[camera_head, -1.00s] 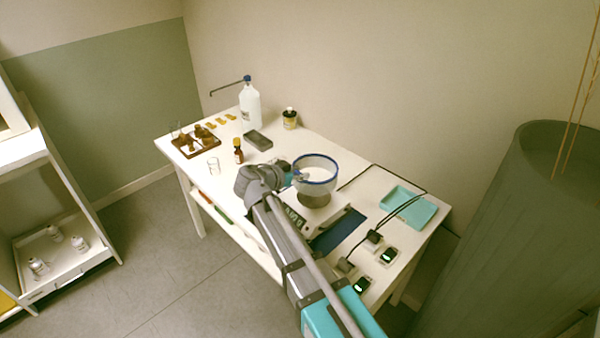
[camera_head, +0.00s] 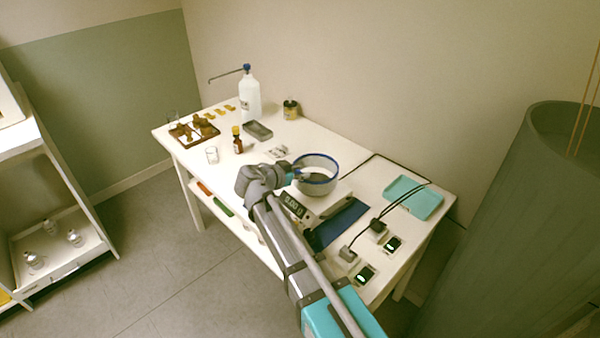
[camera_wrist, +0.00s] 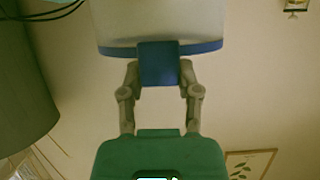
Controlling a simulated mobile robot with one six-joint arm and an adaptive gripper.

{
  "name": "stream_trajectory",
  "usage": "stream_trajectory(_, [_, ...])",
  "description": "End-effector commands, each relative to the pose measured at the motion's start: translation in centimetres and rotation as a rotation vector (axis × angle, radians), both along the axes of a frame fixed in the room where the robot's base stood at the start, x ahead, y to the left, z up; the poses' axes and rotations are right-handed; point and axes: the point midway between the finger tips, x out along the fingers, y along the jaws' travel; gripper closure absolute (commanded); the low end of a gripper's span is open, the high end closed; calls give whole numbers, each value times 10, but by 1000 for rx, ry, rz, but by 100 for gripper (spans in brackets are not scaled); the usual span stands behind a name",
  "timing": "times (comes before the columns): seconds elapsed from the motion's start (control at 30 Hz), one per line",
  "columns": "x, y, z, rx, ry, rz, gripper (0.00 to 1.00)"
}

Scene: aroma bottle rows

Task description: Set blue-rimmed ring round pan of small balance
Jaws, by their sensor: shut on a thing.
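The blue-rimmed ring (camera_head: 316,188) is a pale, see-through wall with a blue rim, over the right middle of the table. My gripper (camera_head: 292,175) is shut on the ring's left side. In the wrist view the gripper (camera_wrist: 158,68) is shut on a blue tab at the blue rim of the ring (camera_wrist: 160,22). The small balance (camera_head: 293,207) shows a lit digital display, partly covered by my arm.
A teal tray (camera_head: 414,196) lies on the right, with black cables and small display units (camera_head: 365,274) near the front edge.

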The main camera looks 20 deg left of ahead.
Motion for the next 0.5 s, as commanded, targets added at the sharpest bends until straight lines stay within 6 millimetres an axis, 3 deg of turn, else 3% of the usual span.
stream_trajectory(0.2, [0, 0, -14, 0, 0, 0, 100])
stream_trajectory(0.5, [0, -1, -17, 0, 0, -1, 100])
